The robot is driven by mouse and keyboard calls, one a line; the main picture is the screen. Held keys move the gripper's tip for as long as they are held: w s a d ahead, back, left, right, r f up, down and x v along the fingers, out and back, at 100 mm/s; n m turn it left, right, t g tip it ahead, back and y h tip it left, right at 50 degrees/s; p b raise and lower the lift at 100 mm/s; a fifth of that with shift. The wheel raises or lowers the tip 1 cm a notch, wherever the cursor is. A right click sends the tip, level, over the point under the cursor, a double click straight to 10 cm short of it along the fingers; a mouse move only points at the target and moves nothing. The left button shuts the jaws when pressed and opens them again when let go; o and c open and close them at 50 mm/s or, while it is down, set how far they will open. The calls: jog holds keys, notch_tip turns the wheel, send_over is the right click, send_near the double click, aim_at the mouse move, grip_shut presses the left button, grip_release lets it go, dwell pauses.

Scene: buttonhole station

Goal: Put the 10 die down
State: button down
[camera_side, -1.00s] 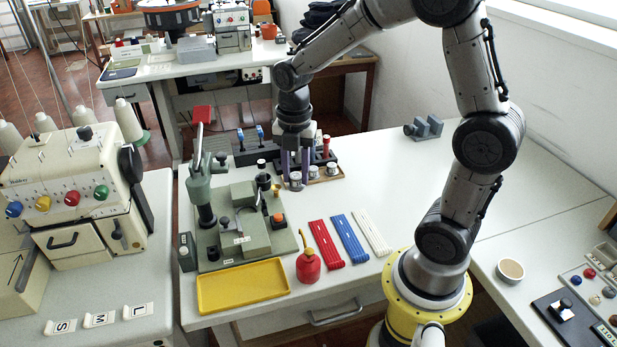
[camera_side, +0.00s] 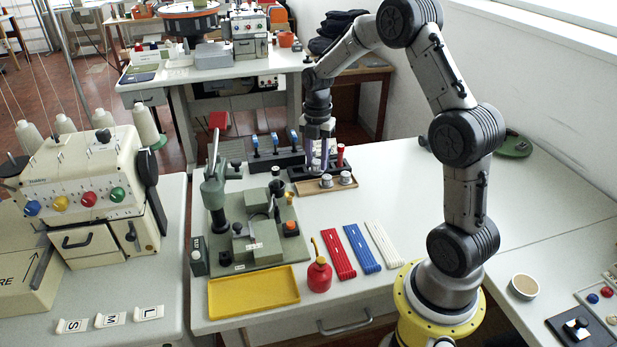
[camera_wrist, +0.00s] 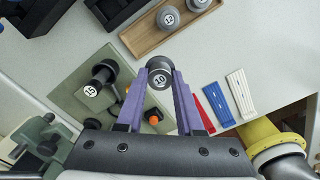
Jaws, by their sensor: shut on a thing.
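The 10 die (camera_wrist: 160,78), a grey cylinder with a round white "10" label, is held between the purple fingers of my gripper (camera_wrist: 158,82) in the wrist view. In the side view my gripper (camera_side: 317,166) is above the back left of the wooden tray (camera_side: 309,189), with the die hard to make out. Two grey dice stand in the tray; one is the 12 die (camera_wrist: 168,17), and the other (camera_wrist: 201,3) is cut off at the wrist view's top edge. The green press (camera_side: 254,238) stands to the left; a die marked 15 (camera_wrist: 90,91) shows there in the wrist view.
A dark rack with blue-handled tools (camera_side: 275,150) stands behind the press. Red (camera_side: 335,253), blue (camera_side: 361,249) and white (camera_side: 384,244) strips, a red oil can (camera_side: 319,275) and a yellow tray (camera_side: 254,291) lie toward the front. The table right of the wooden tray is clear.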

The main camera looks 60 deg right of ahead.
aim_at(327, 181)
jog(key=w+f, duration=0.1)
jog(key=w+d+f, duration=0.1)
jog(key=f, duration=0.1)
jog(key=w+d+f, duration=0.1)
jog(key=w+f, duration=0.1)
jog(key=shift+f, duration=1.8)
jog(key=c, duration=0.5)
grip_release()
jog(key=shift+f, duration=0.15)
jog(key=shift+c, duration=0.2)
